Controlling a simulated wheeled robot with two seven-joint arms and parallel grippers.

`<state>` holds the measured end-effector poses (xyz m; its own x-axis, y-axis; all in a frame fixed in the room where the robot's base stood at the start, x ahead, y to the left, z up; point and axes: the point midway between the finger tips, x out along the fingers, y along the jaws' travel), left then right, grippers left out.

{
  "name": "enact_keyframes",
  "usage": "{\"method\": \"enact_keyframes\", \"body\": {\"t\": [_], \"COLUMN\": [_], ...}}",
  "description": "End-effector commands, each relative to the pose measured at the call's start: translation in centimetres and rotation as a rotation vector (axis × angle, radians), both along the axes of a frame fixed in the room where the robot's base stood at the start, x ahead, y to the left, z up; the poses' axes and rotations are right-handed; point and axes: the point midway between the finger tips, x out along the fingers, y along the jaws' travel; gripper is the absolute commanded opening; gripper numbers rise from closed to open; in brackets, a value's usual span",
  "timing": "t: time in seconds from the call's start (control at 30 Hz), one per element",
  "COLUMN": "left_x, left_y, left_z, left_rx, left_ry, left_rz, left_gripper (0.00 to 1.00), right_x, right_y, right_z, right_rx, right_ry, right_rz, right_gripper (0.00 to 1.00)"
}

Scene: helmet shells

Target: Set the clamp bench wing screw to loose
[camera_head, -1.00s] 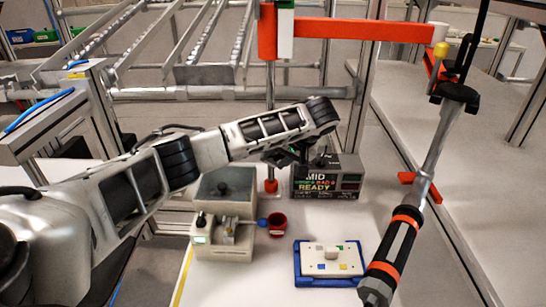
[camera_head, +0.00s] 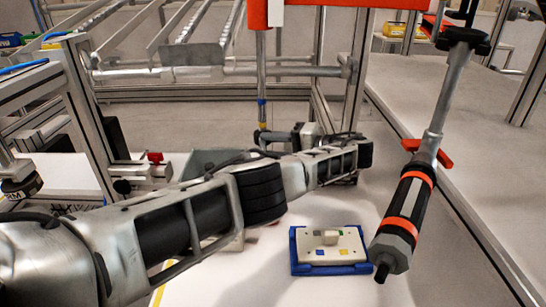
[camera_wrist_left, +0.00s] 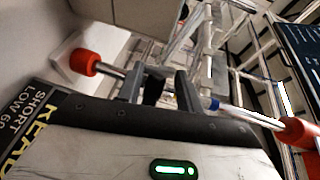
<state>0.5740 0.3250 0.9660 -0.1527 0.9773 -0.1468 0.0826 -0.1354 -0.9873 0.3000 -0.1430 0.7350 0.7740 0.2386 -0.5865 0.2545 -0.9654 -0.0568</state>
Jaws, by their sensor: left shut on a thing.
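A black wing screw (camera_wrist_left: 153,90) sits on an upright metal post (camera_head: 262,75) with a blue ring. In the left wrist view the post (camera_wrist_left: 238,113) runs across the picture between two red collars. My left gripper (camera_wrist_left: 158,82) has a finger on each side of the black screw and is shut on it. In the head view my left arm reaches across to the post, and its wrist hides most of the gripper. How far the screw is turned cannot be told. The right gripper is not in view.
A blue tray (camera_head: 331,265) with a pale plate lies on the white table. A black tool with orange bands (camera_head: 404,215) hangs at the right. My left arm covers much of the bench.

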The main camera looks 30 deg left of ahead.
Motion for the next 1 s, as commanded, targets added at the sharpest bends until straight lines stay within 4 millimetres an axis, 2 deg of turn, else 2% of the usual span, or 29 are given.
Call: {"method": "enact_keyframes", "body": {"t": [0.03,0.2,0.9,0.93,1.0], "left_x": [0.06,0.08,0.13,0.13,0.12], "left_y": [-0.14,-0.12,-0.06,-0.05,-0.06], "left_z": [-0.65,-0.69,-0.42,-0.42,-0.43], "left_rx": [0.025,0.094,0.151,0.151,0.150], "left_ry": [0.014,0.055,0.090,0.090,0.090], "left_rz": [-0.003,-0.004,-0.006,-0.006,-0.005], "left_gripper": [0.13,0.13,0.13,0.42,0.45], "right_x": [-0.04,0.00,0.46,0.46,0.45], "right_y": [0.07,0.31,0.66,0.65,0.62], "right_z": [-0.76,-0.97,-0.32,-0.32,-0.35], "right_rx": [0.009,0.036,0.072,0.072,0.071], "right_ry": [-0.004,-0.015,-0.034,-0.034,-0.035], "right_rz": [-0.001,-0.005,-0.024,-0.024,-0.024], "right_gripper": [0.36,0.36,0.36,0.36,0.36]}}
